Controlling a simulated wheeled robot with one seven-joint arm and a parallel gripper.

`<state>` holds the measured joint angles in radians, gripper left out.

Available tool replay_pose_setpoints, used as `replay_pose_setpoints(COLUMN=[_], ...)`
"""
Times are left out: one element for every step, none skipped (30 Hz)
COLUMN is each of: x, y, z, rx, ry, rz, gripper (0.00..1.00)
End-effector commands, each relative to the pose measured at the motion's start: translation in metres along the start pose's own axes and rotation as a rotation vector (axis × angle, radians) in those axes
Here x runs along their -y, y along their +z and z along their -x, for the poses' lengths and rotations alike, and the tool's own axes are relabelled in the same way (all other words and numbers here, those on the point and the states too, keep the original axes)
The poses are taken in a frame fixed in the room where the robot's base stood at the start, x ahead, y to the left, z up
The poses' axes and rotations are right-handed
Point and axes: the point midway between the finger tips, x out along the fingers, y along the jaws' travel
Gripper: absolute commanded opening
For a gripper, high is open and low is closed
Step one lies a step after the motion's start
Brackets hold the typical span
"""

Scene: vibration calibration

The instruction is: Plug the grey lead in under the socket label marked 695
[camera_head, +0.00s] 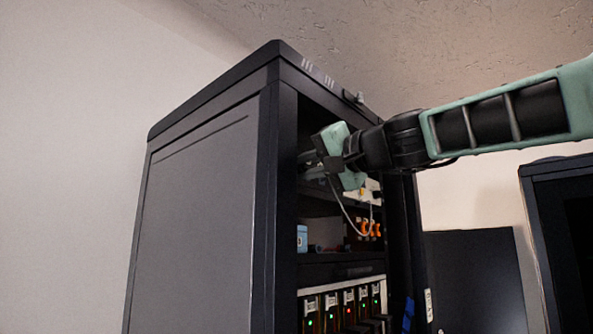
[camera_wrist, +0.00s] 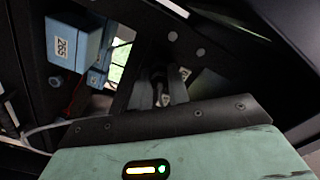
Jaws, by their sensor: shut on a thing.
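My gripper (camera_head: 322,160) reaches into the upper part of the open black cabinet. In the wrist view, its dark fingers (camera_wrist: 160,88) are shut on a small plug end, mostly hidden between them. A thin grey lead (camera_head: 345,209) hangs below the gripper in the head view and curves down toward orange parts. A grey cable (camera_wrist: 62,125) also crosses the lower left of the wrist view. A blue box (camera_wrist: 75,33) there carries a white label (camera_wrist: 61,49) with turned digits that I cannot read surely. Another pale label (camera_wrist: 185,73) is partly hidden beside the fingers. I cannot make out a socket.
The cabinet's side panel (camera_head: 205,210) and front post stand close to my gripper. Orange connectors (camera_head: 366,228) and a blue can-like item (camera_head: 302,238) sit on a shelf below. Lower down are units with green and red lights (camera_head: 349,300). Another dark cabinet (camera_head: 560,230) stands right.

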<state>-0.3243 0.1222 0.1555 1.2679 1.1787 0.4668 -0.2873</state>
Motion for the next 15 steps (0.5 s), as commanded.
replay_pose_setpoints(x=[-0.0011, -0.0012, -0.0013, -0.0014, -0.0015, -0.0016, -0.0016, -0.0016, -0.0016, -0.0016, -0.0016, -0.0016, -0.0015, -0.0014, -0.0014], y=[0.0012, 0.0013, 0.0014, 0.0015, 0.0015, 0.0016, 0.0016, 0.0017, 0.0017, 0.0017, 0.0017, 0.0016, 0.0016, 0.0015, 0.0015], z=[-0.0004, -0.0004, -0.0005, -0.0004, -0.0005, -0.0005, -0.0005, -0.0005, -0.0005, -0.0005, -0.0005, -0.0004, -0.0004, -0.0004, -0.0003], rx=[0.002, 0.002, 0.002, 0.002, 0.002, 0.002, 0.002, 0.003, 0.003, 0.003, 0.003, 0.003, 0.002, 0.002, 0.002], ry=[0.000, 0.000, 0.000, 0.000, 0.000, 0.000, 0.000, 0.000, 0.000, 0.000, 0.000, 0.000, 0.000, 0.000, 0.000], rz=[0.005, 0.009, 0.017, 0.023, 0.029, 0.037, 0.043, 0.048, 0.056, 0.062, 0.069, 0.078, 0.084, 0.090, 0.098], gripper=[0.00, 0.00, 0.00, 0.00, 0.00, 0.00, 0.00, 0.00, 0.00, 0.00, 0.00, 0.00, 0.00, 0.00, 0.00])
